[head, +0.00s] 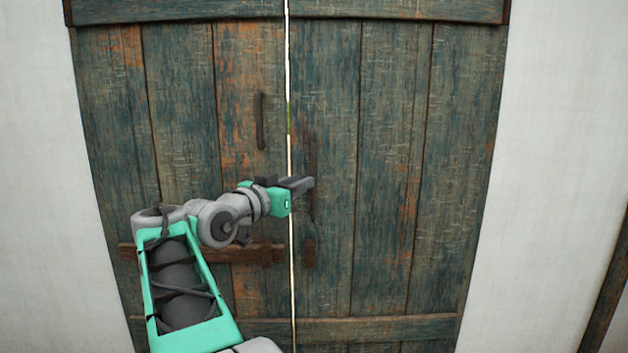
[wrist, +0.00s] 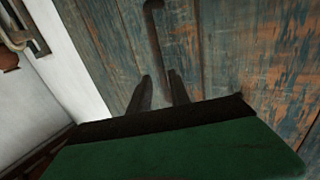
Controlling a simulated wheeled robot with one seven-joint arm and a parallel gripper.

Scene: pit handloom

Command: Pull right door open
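The right door (head: 385,150) is a weathered blue-green plank door, standing shut or nearly so beside the left door (head: 180,110). A narrow bright gap runs between them. The right door's dark, upright handle (head: 312,150) is near its inner edge and also shows in the wrist view (wrist: 154,35). My gripper (head: 306,185) is at the lower part of this handle. In the wrist view, my two fingers (wrist: 161,90) are apart, with the handle's lower end reaching between their tips. I cannot tell whether either finger touches it.
The left door has its own dark handle (head: 261,120). A wooden bar (head: 200,253) lies across the left door, and a short wooden block (head: 309,251) is on the right door. White walls (head: 560,130) flank the doors. A dark beam (head: 608,285) stands at lower right.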

